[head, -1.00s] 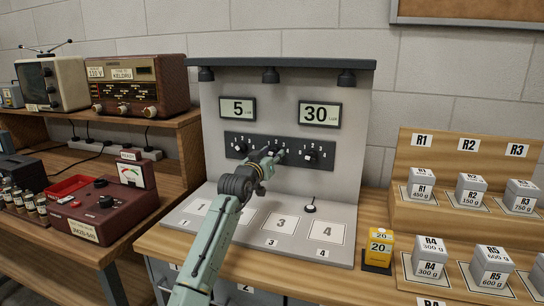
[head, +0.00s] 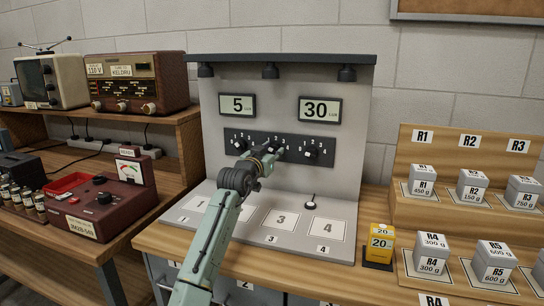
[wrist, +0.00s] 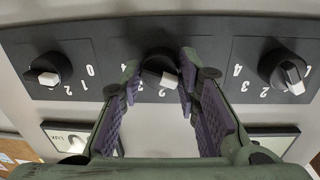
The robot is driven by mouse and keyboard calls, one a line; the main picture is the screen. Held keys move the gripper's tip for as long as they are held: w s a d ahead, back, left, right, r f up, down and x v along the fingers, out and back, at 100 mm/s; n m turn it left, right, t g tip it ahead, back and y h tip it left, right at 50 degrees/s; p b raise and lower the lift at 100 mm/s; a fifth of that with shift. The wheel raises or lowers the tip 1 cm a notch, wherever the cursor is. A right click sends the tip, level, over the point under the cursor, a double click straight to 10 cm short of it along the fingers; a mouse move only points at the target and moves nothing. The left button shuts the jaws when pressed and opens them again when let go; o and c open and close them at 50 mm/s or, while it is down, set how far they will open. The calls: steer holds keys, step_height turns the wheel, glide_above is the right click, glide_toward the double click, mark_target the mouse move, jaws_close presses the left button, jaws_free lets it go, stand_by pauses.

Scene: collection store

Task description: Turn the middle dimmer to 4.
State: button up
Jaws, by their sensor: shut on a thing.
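A black dimmer panel (head: 258,142) with three knobs is on the upright grey board. The middle dimmer (wrist: 158,62) is a black knob with a white pointer, between the jaws of my gripper (wrist: 160,76). In the head view my gripper (head: 270,152) covers much of this knob. The wrist view is upside down; the pointer's white end lies near the 2, its exact setting unclear. The left dimmer (head: 240,146) and right dimmer (head: 311,152) stand free on either side. The left display (head: 238,106) reads 5 and the right display (head: 320,111) reads 30.
Lamps hang under the board's top ledge (head: 290,62). A yellow block (head: 381,243) and labelled weights stand right. A red meter box (head: 105,205) stands left.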

steer(key=m+b, duration=0.1)
steer(key=m, duration=0.2)
steer(key=shift+f+m+b, duration=0.15)
steer(key=shift+m+b, duration=0.15)
steer(key=shift+b, duration=0.1)
steer(key=m+b, duration=0.1)
steer(key=m, duration=0.3)
steer(key=shift+y, duration=0.3)
steer(key=m, duration=0.4)
steer(key=shift+m+b, duration=0.3)
steer(key=shift+b, duration=0.1)
steer(key=m, duration=0.3)
steer(key=shift+d+r+y, duration=0.1)
steer(key=shift+r+y, duration=0.1)
steer(key=shift+y, duration=0.1)
steer(key=m, duration=0.6)
steer(key=shift+r+y, duration=0.1)
steer(key=shift+y, duration=0.2)
steer(key=m+p, duration=0.1)
steer(key=m, duration=0.3)
steer(key=shift+p, duration=0.4)
steer(key=shift+d+m+t+p, duration=0.1)
steer(key=shift+m+t+p, duration=0.3)
steer(key=shift+m, duration=1.3)
